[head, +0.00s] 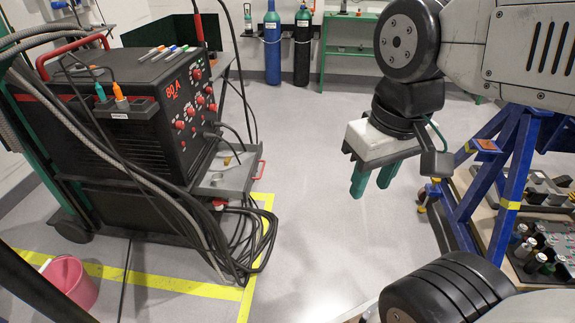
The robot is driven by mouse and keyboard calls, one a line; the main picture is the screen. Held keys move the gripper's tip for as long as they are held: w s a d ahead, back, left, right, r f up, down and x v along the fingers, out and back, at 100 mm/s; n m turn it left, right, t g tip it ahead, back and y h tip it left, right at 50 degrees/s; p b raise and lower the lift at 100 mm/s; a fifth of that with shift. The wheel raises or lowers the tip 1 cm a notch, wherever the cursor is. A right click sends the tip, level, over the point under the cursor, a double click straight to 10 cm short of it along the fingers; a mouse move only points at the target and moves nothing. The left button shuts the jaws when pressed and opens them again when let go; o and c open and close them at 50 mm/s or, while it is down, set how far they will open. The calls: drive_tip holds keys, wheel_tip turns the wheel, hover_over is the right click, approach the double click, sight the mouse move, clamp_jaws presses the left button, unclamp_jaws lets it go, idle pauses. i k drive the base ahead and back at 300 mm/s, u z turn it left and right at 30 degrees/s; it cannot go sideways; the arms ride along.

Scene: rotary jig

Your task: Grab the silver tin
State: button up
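My gripper (370,189) hangs in the upper right middle of the head view, with its two green fingers pointing down. The fingers are apart with nothing between them, above bare floor. I cannot pick out a silver tin for certain. A small silvery item (216,179) sits on the grey tray of the welding cart, to the left of my gripper, but it is too small to identify. Several small cylinders (524,248) with coloured tops stand in a dark tray at the right, well apart from my gripper.
The black welding machine (120,115) on its cart fills the left, with loose cables on the floor beside it. A blue-framed workbench (487,190) stands at the right. A pink bucket (72,282) is at lower left. Open floor (310,200) lies between cart and bench.

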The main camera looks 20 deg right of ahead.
sight(217, 178)
drive_tip(key=z, duration=0.5)
drive_tip(key=i, duration=1.9)
drive_tip(key=u, duration=1.3)
